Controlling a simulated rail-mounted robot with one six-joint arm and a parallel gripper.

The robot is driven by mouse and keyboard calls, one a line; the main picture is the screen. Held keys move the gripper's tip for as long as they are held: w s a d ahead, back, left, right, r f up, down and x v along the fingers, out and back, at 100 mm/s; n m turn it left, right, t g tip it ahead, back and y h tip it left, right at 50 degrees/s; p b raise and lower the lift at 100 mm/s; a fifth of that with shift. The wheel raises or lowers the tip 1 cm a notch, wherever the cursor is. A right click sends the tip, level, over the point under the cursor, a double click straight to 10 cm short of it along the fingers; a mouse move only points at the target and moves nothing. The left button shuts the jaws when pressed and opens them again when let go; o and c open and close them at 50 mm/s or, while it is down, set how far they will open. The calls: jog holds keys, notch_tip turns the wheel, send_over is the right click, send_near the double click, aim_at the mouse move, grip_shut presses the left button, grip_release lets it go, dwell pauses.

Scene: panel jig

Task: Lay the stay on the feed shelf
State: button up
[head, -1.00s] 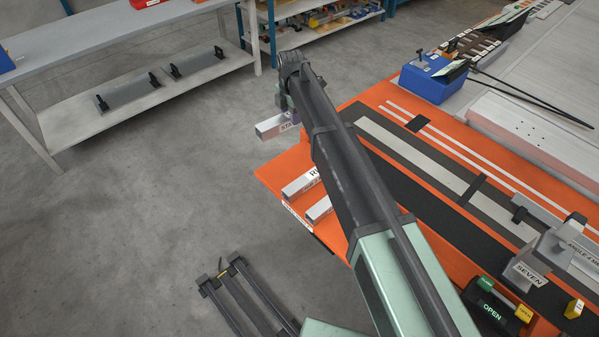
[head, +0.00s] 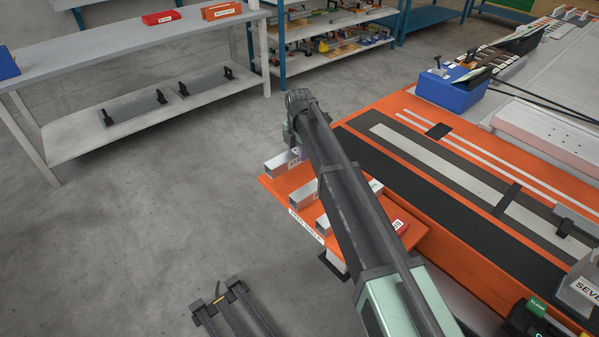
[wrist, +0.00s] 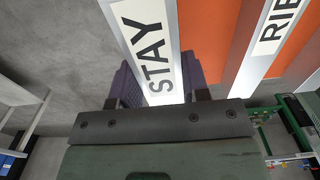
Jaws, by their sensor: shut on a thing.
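The stay (wrist: 150,40) is a pale bar with a white STAY label. Its end shows in the head view (head: 279,165) at the back left corner of the orange feed shelf (head: 275,188). My gripper (wrist: 160,92) is shut on the stay, one purple-grey finger on each side. In the head view my arm hides most of the gripper. The stay is over or on the shelf, close above its surface; I cannot tell if it touches. In the wrist view it runs roughly alongside the bar labelled RIB (wrist: 264,45), with orange shelf between them.
The orange bench (head: 450,240) with dark strips adjoins on the right. Open grey floor (head: 150,230) lies left.

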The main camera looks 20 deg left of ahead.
notch_tip(320, 180, down, 4)
jog(key=b, duration=0.4)
jog(key=shift+f, duration=0.2)
jog(key=shift+r, duration=0.25)
jog(key=shift+c, duration=0.4)
jog(key=shift+f+b, duration=0.3)
jog(key=shift+b, duration=0.05)
jog(key=o, duration=1.2)
jog(key=shift+r, duration=0.1)
notch_tip(320, 180, up, 13)
jog(key=p, duration=1.3)
jog(key=shift+f, duration=0.2)
jog(key=shift+f, duration=0.1)
